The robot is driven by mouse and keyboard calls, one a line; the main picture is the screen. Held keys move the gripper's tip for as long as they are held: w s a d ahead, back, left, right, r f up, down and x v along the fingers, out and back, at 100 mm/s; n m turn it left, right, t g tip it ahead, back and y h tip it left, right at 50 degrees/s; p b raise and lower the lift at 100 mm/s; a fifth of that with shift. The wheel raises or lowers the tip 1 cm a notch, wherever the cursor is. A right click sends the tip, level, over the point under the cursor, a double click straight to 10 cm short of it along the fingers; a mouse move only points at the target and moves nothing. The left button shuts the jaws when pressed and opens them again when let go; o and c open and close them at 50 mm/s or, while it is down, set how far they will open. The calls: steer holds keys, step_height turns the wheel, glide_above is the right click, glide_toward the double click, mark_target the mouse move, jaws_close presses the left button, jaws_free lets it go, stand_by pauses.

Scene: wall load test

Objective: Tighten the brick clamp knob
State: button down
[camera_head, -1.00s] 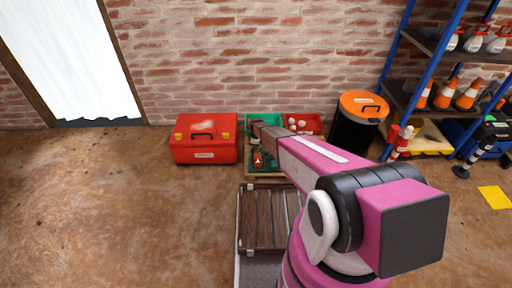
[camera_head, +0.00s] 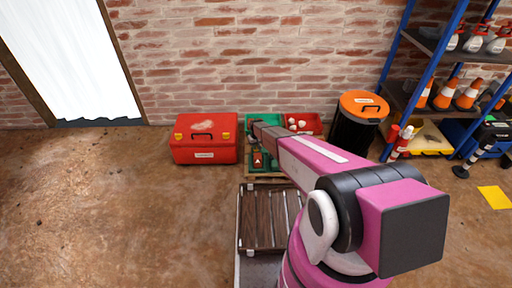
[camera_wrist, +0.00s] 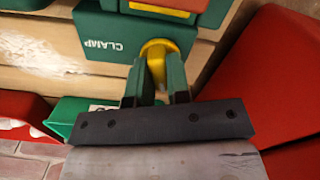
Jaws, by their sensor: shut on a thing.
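The green brick clamp (camera_wrist: 105,35), lettered CLAMP, shows at the top of the wrist view, where the lettering is upside down. Its round yellow knob (camera_wrist: 157,50) sticks out from the clamp's side. My gripper (camera_wrist: 158,78) has its two green fingers on either side of the knob and is shut on it. The fingers hide part of the knob. In the head view my pink arm reaches to the bins by the wall, and the knob cannot be made out there.
A red toolbox (camera_head: 203,141) stands left of my wrist. A red bin (camera_head: 304,121) with pale round items is to the right, beside a black drum with an orange lid (camera_head: 362,105). A dark slatted rack (camera_head: 262,220) lies nearer. Floor at left is clear.

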steer(key=shift+m, duration=2)
steer(key=shift+r, duration=0.1)
steer(key=c, duration=1.1)
jaws_free()
step_height(320, 180, up, 11)
steer(key=shift+f, duration=0.15)
